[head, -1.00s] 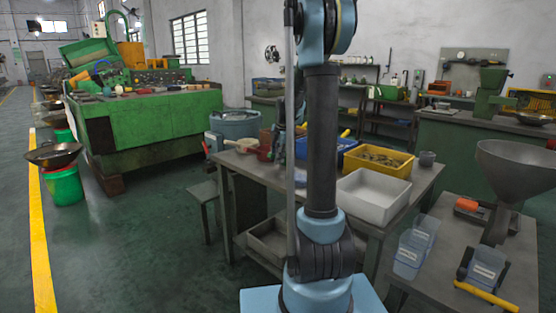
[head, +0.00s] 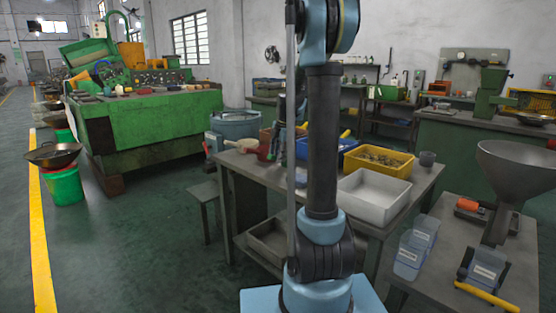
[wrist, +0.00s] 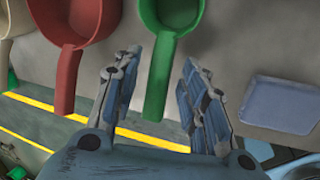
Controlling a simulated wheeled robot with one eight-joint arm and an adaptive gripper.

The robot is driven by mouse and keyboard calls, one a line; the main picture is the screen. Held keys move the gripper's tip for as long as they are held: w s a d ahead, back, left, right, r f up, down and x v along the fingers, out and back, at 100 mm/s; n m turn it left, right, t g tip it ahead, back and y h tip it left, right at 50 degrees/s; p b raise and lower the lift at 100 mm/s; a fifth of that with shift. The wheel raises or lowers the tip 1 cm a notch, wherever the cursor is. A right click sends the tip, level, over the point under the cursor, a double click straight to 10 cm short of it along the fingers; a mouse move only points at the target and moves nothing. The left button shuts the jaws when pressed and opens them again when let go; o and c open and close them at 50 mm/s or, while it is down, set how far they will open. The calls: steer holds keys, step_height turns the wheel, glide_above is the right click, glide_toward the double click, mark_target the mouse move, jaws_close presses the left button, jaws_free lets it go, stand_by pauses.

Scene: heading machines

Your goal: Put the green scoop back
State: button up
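The green scoop (wrist: 172,22) shows at the top of the wrist view, its bowl partly cut off by the frame. Its handle points down the picture, between the two fingers of my gripper (wrist: 160,92). The fingers are spread, with gaps visible on both sides of the handle, so nothing is gripped. A red scoop (wrist: 80,28) lies left of the green one, and a cream scoop (wrist: 20,14) is at the far left.
The grey table (head: 250,172) also bears a yellow bin (head: 378,162) and a white bin (head: 373,197). A blue tray (wrist: 280,105) lies right of my gripper. A side table at right holds clear containers (head: 412,250) and a funnel (head: 515,165).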

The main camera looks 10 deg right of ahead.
steer(key=a+v, duration=0.1)
steer(key=v, duration=0.8)
steer(key=s+m, duration=0.5)
steer(key=s, duration=0.7)
steer(key=s+f+m, duration=0.5)
steer(key=s+m, duration=0.1)
steer(key=s, duration=0.3)
steer(key=s+f+m, duration=0.6)
steer(key=s, duration=0.4)
steer(key=s+f+m+g+h, duration=0.1)
steer(key=s+f+m, duration=0.4)
steer(key=s, duration=0.5)
steer(key=shift+f+m, duration=0.35)
steer(key=shift+m, duration=0.25)
steer(key=shift+s+d, duration=0.1)
